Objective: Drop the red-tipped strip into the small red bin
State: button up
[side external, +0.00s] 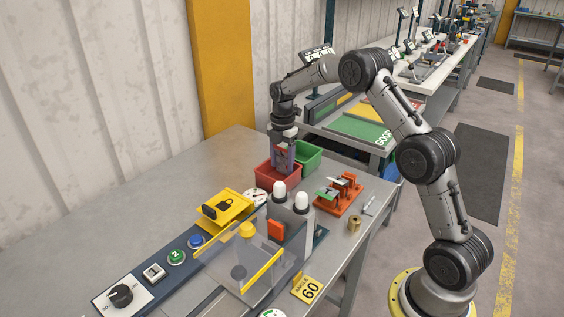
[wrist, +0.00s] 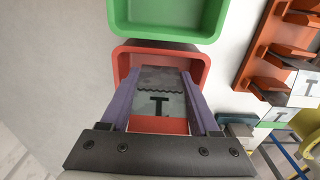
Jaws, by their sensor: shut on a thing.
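My gripper (side external: 284,164) points down over the small red bin (side external: 268,176) in the side view. In the wrist view its two purple fingers (wrist: 160,76) are shut on a grey strip (wrist: 160,104) marked with a black T and a wavy line. A red band, which looks like the strip's red tip, lies at the end nearest the gripper body. The red bin (wrist: 127,55) shows beyond and around the fingertips. The fingers hide part of its inside. I cannot tell whether the strip's lower end is below the rim.
A green bin (side external: 309,154) stands directly beside the red one. An orange rack (side external: 338,196) with strips is to the right. A bender with a clear guard (side external: 240,262) and white-capped posts (side external: 280,190) stands in front. The table at left is clear.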

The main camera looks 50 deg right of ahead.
jog(key=shift+f, duration=0.6)
dwell(0.3)
jog(key=o, duration=0.9)
jog(key=shift+o, duration=0.5)
jog(key=shift+r, duration=4.55)
